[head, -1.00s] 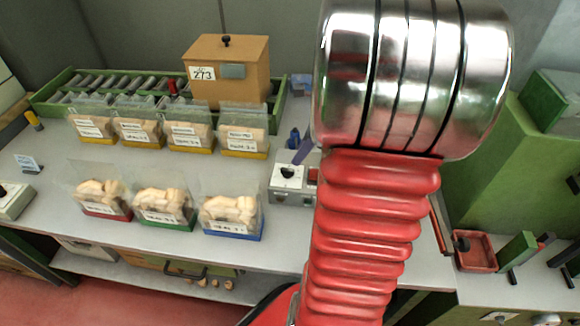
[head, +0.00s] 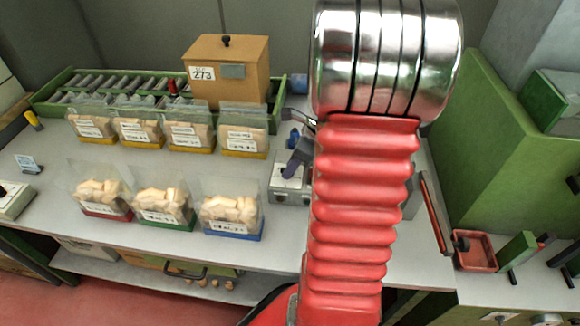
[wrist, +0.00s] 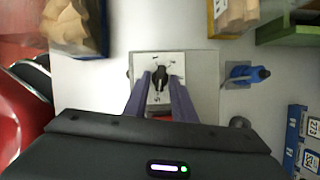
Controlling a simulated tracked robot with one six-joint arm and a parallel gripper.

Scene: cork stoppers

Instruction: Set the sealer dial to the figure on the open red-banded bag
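The red-banded bag (head: 100,197) stands open at the left of the front row on the bench, filled with pale corks. Its label is too small to read. The sealer (head: 289,192) is a small grey box right of the blue-banded bag. In the wrist view, its white dial face (wrist: 172,66) carries a black dial knob (wrist: 160,77). My gripper (head: 291,171) points down at the sealer. In the wrist view its two purple fingers (wrist: 160,84) are apart, one on each side of the knob, with gaps showing. Its depth relative to the knob is unclear.
A green-banded bag (head: 165,206) and a blue-banded bag (head: 232,216) stand beside it. Several yellow-banded bags (head: 190,137) stand behind. A wooden box marked 273 (head: 227,88) is at the back. A blue item (wrist: 250,75) lies right of the sealer in the wrist view.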

